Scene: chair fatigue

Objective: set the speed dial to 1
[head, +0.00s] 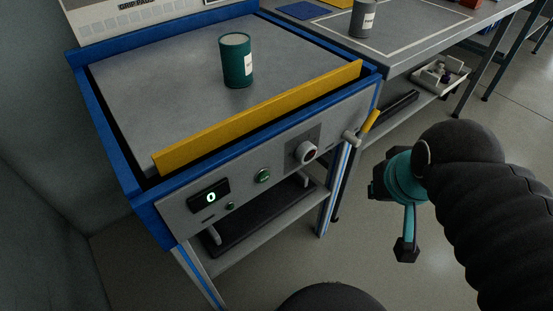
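A small black display (209,197) at the panel's left shows a lit 0. My gripper (391,218), teal and black, is to the right of the panel, apart from it. Its fingers are spread, with nothing seen between them.
A green button (263,176) sits left of the knob, and a yellow-handled lever (369,123) sticks out at its right. A yellow bar (260,118) runs along the front edge. A green can (236,61) stands on the machine top. Floor is clear below my gripper.

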